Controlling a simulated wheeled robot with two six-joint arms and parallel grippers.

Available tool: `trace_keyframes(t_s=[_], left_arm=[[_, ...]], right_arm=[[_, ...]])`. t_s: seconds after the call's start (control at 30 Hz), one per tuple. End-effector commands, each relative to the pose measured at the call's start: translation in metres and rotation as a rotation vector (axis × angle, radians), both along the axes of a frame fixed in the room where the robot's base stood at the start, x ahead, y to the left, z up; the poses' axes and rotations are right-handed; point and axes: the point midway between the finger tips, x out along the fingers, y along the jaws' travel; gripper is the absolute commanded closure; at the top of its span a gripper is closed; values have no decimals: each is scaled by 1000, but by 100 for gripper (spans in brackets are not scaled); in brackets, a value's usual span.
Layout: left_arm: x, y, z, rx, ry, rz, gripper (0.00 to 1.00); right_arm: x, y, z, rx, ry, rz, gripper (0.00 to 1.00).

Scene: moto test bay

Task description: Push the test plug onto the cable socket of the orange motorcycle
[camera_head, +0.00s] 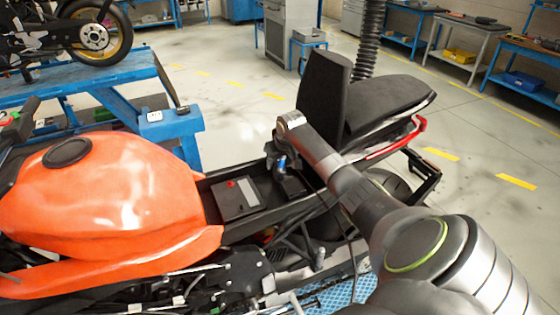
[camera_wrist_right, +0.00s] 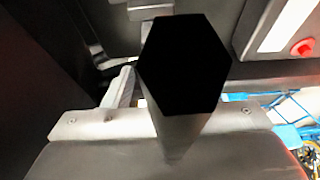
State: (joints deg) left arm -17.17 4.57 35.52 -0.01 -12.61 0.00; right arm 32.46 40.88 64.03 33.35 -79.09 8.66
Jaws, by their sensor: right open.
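The orange motorcycle (camera_head: 115,205) fills the left and middle of the head view, its seat raised and the bay under it open. My right gripper (camera_head: 283,172) is over this bay, near the raised seat; its arm comes in from the lower right. Its jaws are open, but the fingertips are small and partly hidden. A small blue piece (camera_head: 281,162) shows at the gripper; I cannot tell whether it is the test plug or the socket. In the right wrist view a dark hexagonal end (camera_wrist_right: 185,65) of a grey cylinder blocks the middle. My left gripper is out of view.
A dark battery-like box (camera_head: 237,200) with a red knob lies left of the gripper; the knob shows in the right wrist view (camera_wrist_right: 303,47). The raised seat pad (camera_head: 323,85) stands close behind the gripper. A blue bench (camera_head: 95,80) is at the upper left.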

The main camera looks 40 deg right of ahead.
Motion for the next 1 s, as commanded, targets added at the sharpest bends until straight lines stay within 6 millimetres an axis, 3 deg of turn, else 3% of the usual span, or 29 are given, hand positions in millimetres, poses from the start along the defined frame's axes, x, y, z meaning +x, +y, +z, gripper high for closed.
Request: trace_keyframes(t_s=[0.17, 0.37, 1.0], left_arm=[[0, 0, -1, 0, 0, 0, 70], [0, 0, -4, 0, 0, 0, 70], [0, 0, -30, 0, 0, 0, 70]], right_arm=[[-1, 0, 2, -1, 0, 0, 48], [-8, 1, 20, -2, -2, 1, 48], [-57, 17, 141, -4, -4, 1, 48]])
